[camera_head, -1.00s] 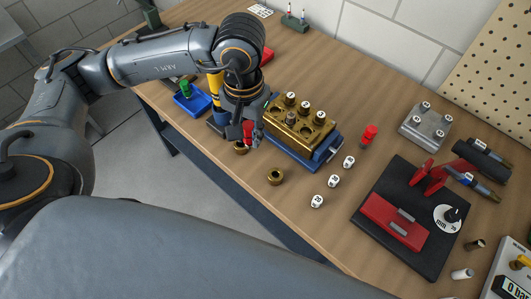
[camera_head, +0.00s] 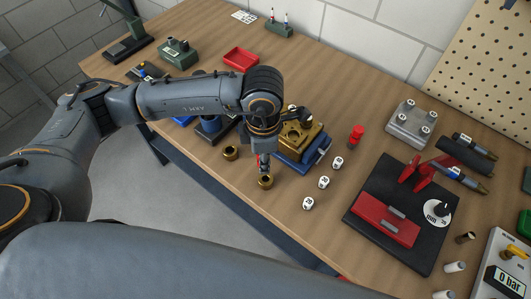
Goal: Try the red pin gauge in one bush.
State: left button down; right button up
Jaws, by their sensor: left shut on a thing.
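My left gripper (camera_head: 264,162) points down and is shut on a small red piece, which I take to be the red pin gauge (camera_head: 260,159); the fingers hide most of it. It is right above a brass bush (camera_head: 266,182) on the table. Whether the pin's tip is inside the bore or just over it, I cannot tell. A second brass bush (camera_head: 230,153) stands to the left, apart from the gripper. My right gripper is not in view.
A brass block (camera_head: 304,139) on a blue base is partly behind my arm. Several white numbered pieces (camera_head: 324,182) and a red-topped cylinder (camera_head: 357,133) stand to the right. A black fixture (camera_head: 380,254) with a red block lies further right. Table in front of the bushes is clear.

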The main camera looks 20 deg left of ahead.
pick_arm(q)
jog(key=shift+d+f+n, duration=0.1)
jog(key=shift+d+n, duration=0.15)
jog(key=shift+n, duration=0.45)
jog(key=shift+w+f+b, duration=0.1)
jog(key=shift+b, duration=0.45)
notch_tip(320, 180, down, 4)
jog(key=b, duration=0.5)
jog(key=shift+f, duration=0.2)
jog(key=shift+b, duration=1.35)
dwell(1.4)
jog(key=shift+f, duration=0.2)
dwell(0.4)
jog(key=shift+r, duration=0.2)
dwell(0.6)
